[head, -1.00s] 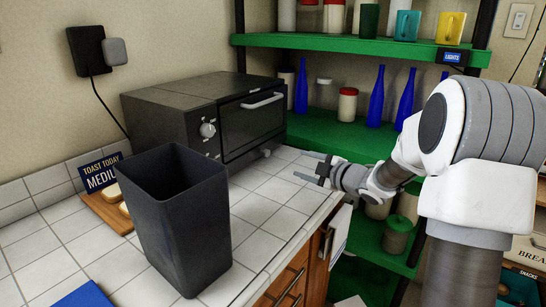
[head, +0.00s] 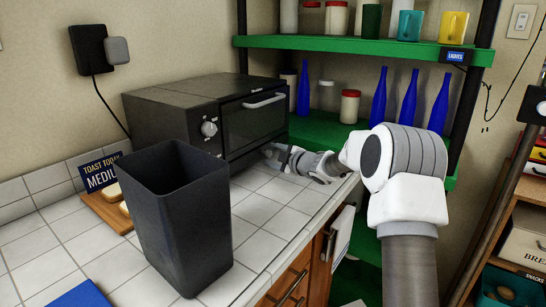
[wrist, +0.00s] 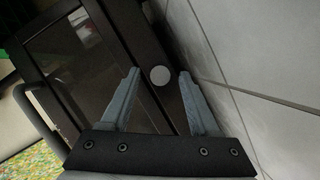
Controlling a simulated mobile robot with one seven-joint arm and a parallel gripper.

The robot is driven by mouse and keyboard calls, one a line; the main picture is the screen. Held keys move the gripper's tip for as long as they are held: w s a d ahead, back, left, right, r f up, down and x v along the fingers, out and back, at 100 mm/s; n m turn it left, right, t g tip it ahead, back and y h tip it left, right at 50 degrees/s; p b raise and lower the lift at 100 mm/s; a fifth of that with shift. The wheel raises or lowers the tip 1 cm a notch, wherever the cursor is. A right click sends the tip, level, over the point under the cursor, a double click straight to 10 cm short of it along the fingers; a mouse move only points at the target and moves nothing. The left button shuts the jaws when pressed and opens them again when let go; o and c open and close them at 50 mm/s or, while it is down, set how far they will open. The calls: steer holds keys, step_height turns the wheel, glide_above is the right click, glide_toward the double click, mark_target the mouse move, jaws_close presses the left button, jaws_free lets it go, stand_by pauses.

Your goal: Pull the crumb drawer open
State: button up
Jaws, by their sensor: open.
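The black toaster oven (head: 165,110) stands on the tiled counter against the wall, its glass door shut under a silver handle (head: 264,101). In the wrist view a round pale knob (wrist: 160,75) sits on the dark strip along the oven's lower front (wrist: 150,45), which looks like the crumb drawer's front. My gripper (head: 268,152) is low at the oven's front. In the wrist view my gripper (wrist: 158,80) is open, with the knob between its fingertips, apparently not touching either. In the head view the knob is hidden by my gripper.
A tall black open bin (head: 180,220) stands on the counter in front of the oven. Bread slices lie on a wooden board (head: 108,212) by a "Toast today: medium" sign (head: 100,173). Green shelves (head: 350,45) with blue bottles stand behind.

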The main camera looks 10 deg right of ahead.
jaws_close()
stand_by(0.4)
stand_by(1.1)
